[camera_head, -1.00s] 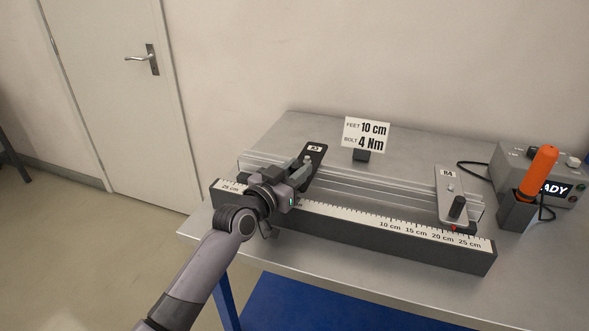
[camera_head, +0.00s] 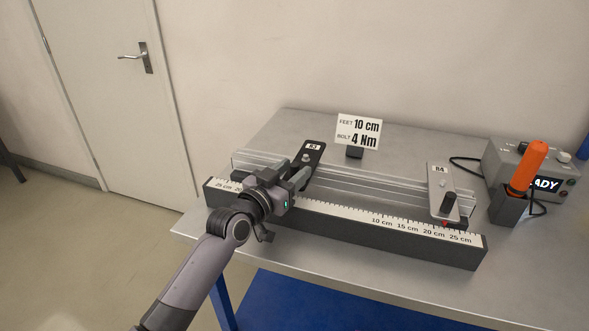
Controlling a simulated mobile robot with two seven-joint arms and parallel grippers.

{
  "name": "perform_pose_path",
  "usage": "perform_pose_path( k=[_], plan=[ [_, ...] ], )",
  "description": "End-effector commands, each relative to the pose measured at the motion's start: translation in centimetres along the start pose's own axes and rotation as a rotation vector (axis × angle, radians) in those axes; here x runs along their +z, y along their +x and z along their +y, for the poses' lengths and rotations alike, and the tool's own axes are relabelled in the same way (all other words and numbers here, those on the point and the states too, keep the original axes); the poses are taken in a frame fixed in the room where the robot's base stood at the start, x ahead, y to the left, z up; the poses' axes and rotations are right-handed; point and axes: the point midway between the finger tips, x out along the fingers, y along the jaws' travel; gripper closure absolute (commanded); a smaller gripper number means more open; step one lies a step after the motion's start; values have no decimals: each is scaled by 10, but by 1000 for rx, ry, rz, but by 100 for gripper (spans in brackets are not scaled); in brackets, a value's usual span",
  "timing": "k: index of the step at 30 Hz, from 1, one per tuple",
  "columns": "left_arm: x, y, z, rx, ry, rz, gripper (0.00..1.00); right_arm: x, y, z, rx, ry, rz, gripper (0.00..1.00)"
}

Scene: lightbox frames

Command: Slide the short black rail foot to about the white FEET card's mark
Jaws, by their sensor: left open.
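The short black rail foot (camera_head: 314,151), labelled R3, sits across the left part of the metal rail (camera_head: 365,183). Its front end is hidden behind my gripper. My left gripper (camera_head: 301,178) is open at the front of this foot; I cannot tell whether it touches it. The white card (camera_head: 358,132) behind the rail reads FEET 10 cm and BOLT 4 Nm. The ruler (camera_head: 340,214) along the front shows 10 to 25 cm on its right half; its left half is partly covered by my gripper. My right gripper is out of view.
An orange-handled tool (camera_head: 528,167) stands in a dark holder beside a grey box (camera_head: 507,160) with a display. The table (camera_head: 275,135) behind the rail's left is clear.

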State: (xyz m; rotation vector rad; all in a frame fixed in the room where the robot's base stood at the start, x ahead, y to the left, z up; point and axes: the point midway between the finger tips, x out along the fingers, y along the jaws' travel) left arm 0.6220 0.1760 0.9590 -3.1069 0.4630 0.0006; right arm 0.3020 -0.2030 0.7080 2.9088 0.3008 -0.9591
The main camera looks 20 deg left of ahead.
Motion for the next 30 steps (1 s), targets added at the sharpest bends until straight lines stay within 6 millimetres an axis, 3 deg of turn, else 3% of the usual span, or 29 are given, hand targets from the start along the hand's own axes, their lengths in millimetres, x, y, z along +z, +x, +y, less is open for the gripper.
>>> perform_pose_path(
  k=[12,30],
  plan=[
    [1,-51,0,-1,0,-1,53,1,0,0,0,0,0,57],
    [0,-58,0,0,-1,0,53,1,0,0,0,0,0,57]
  ],
)
